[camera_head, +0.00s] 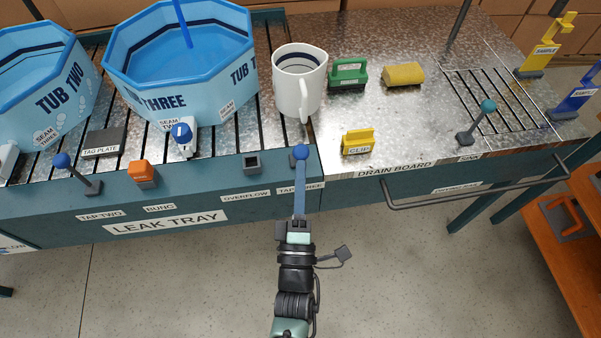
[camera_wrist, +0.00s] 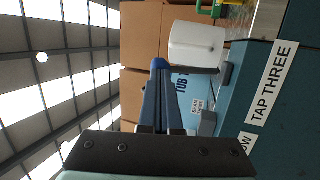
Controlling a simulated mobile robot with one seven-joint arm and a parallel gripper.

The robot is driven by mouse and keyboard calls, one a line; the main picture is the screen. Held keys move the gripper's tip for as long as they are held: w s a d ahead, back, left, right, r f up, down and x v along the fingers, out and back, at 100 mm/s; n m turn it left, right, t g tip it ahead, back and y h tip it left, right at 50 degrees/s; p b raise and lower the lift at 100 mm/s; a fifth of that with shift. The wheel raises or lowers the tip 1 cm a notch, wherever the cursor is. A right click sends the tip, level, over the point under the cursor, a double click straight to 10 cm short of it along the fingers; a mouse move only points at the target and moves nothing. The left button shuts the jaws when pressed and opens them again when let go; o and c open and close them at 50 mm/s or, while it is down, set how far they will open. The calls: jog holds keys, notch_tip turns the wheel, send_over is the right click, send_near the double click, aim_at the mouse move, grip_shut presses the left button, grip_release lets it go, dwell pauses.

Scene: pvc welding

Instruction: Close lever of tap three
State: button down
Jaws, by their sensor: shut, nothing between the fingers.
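The tap three lever has a round blue knob (camera_head: 301,152) at the front edge of the leak tray, above the TAP THREE label (camera_head: 300,187). In the wrist view its dark rod runs from a grey base (camera_wrist: 226,75) to the blue knob (camera_wrist: 159,63), so the lever stands up from the tray. My gripper (camera_head: 300,165) has long blue fingers, shut and empty, reaching in from the front. It also shows in the wrist view (camera_wrist: 158,75). The fingertips overlap the knob in both views; I cannot tell whether they touch it. The fingers hide part of the lever.
A white mug (camera_head: 299,85) stands just behind the lever. A yellow clip (camera_head: 358,142) lies right, and the grey overflow block (camera_head: 252,163) left. A drain board handle (camera_head: 465,190) juts out at right. Floor in front is clear.

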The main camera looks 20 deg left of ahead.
aim_at(298, 151)
jog(key=r+p, duration=0.1)
jog(key=p, duration=0.1)
jog(key=shift+w+a+r+g+p, duration=0.1)
jog(key=shift+w+r+g+p, duration=0.1)
jog(key=shift+g+p, duration=0.2)
jog(key=w+r+g+p, duration=0.1)
jog(key=p, duration=0.3)
jog(key=a+r+g+h+p, duration=0.1)
jog(key=p, duration=0.2)
jog(key=shift+w+a+r+n+g+p, duration=0.15)
jog(key=shift+w+n+g+p, duration=0.15)
jog(key=shift+w+n+p, duration=0.1)
jog(key=shift+w+a+g+p, duration=0.3)
jog(key=shift+w+g+p, duration=0.05)
jog(key=shift+g+p, duration=0.2)
jog(key=shift+w, duration=0.2)
jog(key=shift+w+a, duration=0.25)
jog(key=shift+w, duration=0.1)
jog(key=shift+r, duration=0.2)
